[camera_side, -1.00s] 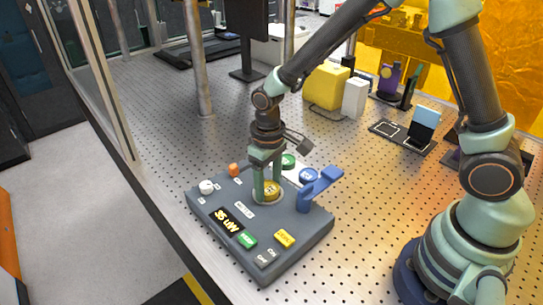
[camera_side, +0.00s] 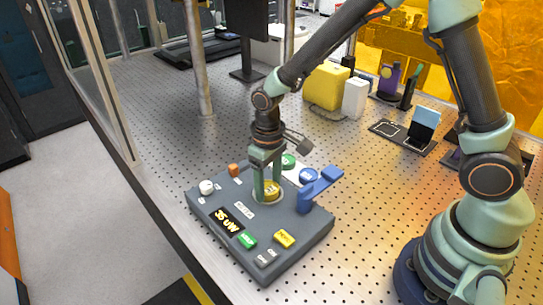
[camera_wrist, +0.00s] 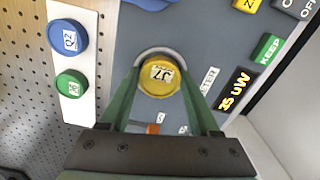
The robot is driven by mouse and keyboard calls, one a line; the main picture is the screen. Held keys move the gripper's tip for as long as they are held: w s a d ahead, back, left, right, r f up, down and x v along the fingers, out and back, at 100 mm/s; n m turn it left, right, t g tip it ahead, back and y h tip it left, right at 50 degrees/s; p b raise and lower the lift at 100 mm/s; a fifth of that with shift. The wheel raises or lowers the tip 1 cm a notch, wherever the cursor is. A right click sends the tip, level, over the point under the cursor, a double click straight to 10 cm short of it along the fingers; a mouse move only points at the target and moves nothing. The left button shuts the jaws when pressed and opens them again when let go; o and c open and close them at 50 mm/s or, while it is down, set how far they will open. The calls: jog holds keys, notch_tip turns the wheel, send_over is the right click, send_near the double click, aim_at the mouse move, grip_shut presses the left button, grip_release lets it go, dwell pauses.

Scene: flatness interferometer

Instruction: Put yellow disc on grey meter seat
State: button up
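The yellow disc (camera_wrist: 160,76), with a white label, sits at the grey meter seat (camera_wrist: 158,50), whose pale rim shows around its far side. In the side view the yellow disc (camera_side: 271,190) is low between my fingers on the dark meter box (camera_side: 225,193). My gripper (camera_side: 267,188) points down, with one finger on each side of the disc. In the wrist view the fingertips of my gripper (camera_wrist: 160,82) lie against the disc's left and right edges, appearing shut on it. The fingers hide parts of the seat rim.
A blue disc (camera_wrist: 67,37) and a green disc (camera_wrist: 71,83) lie on a white strip (camera_wrist: 88,60) beside the box. A blue lever (camera_side: 318,188) stands right of the seat. The box has a lit display (camera_side: 228,221), buttons and an orange knob (camera_side: 234,170).

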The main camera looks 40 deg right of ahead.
notch_tip(320, 180, up, 12)
dwell(0.5)
jog(key=s+d+r+m+t, duration=0.2)
jog(key=s+d+r+t, duration=0.3)
jog(key=s+d+r, duration=0.3)
jog(key=shift+s+d+t, duration=0.3)
jog(key=shift+s+d, duration=0.35)
jog(key=shift+d, duration=0.6)
